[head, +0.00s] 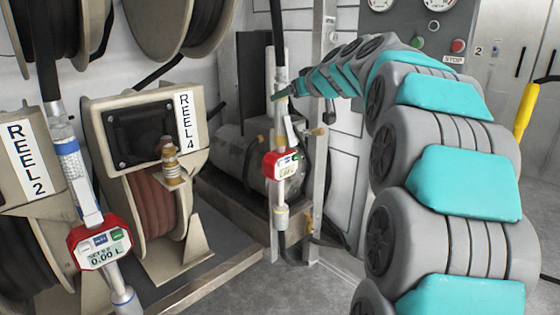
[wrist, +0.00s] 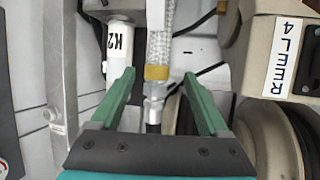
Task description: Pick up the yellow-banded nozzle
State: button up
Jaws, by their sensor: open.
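The yellow-banded nozzle (head: 281,190) hangs upright in the head view, with a red meter (head: 280,165) on its body. In the wrist view, its yellow band (wrist: 157,73) sits on a braided white hose above a metal fitting. My gripper (head: 281,95) is at the upper part of this nozzle, above the red meter. In the wrist view my gripper (wrist: 159,74) is open, with one green finger on each side of the banded part. Gaps show on both sides. Whether the nozzle is deep enough between the fingers, I cannot tell.
A blue-banded nozzle (head: 67,150) with a red meter hangs at the left by the REEL 2 sign (head: 28,160). The REEL 4 housing (head: 145,130) stands between the nozzles and shows close on the right in the wrist view. A grey post (head: 322,120) is close right of the nozzle.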

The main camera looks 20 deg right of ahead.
jog(key=shift+d+p+x, duration=0.15)
jog(key=shift+p+x, duration=0.15)
jog(key=shift+x, duration=1.15)
jog(key=shift+d+p+x, duration=0.15)
jog(key=shift+p+x, duration=0.1)
jog(key=shift+x, duration=1.2)
jog(key=shift+w+r, duration=0.1)
jog(key=shift+a, duration=0.1)
grip_shut()
